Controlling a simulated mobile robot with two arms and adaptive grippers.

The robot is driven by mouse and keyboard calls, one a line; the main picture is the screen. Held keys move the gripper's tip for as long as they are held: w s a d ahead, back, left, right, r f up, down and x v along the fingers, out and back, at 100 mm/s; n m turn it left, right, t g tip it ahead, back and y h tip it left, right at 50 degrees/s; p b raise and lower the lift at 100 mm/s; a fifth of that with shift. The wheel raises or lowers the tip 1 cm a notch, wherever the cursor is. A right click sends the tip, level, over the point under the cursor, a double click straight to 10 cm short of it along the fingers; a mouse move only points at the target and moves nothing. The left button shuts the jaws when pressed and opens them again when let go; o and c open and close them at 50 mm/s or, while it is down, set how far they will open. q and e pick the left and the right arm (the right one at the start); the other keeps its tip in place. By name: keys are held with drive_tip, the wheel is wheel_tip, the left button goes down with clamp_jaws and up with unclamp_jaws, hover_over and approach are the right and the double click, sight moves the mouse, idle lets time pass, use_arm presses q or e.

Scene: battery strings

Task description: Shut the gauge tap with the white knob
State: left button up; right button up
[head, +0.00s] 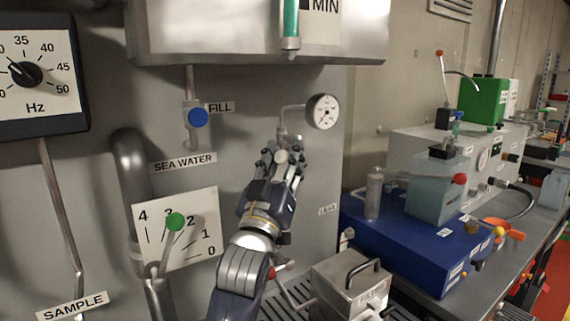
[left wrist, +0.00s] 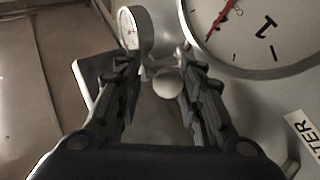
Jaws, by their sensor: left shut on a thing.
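The gauge tap's white knob (head: 281,157) is between the fingertips of my left gripper (head: 283,154) in the head view. In the left wrist view the round knob (left wrist: 167,83) also shows between the two fingers of the left gripper (left wrist: 160,85), which are shut on it. The small round pressure gauge (head: 323,112) sits up and to the right on a bent pipe (head: 291,108); it also shows in the left wrist view (left wrist: 134,27). The fingers hide much of the tap's body. My right gripper is in neither view.
A tap with a blue knob (head: 198,117) is on the wall left of my gripper. A green-knobbed lever (head: 175,221) stands before a numbered plate (head: 205,226). A metal tank (head: 254,38) overhangs above. A bench with a blue unit (head: 400,236) is at right.

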use_arm(q)
drive_tip(key=shift+a+r, duration=0.2)
drive_tip(key=shift+r, duration=0.05)
drive_tip(key=o, duration=0.9)
drive_tip(key=shift+o, duration=0.4)
drive_tip(key=shift+w+a+f, duration=0.1)
drive_tip(key=shift+w+f, duration=0.05)
drive_tip(key=shift+f, duration=0.05)
drive_tip(key=shift+r, duration=0.3)
wheel_tip(320, 180, up, 9)
drive_tip(key=shift+r, duration=0.2)
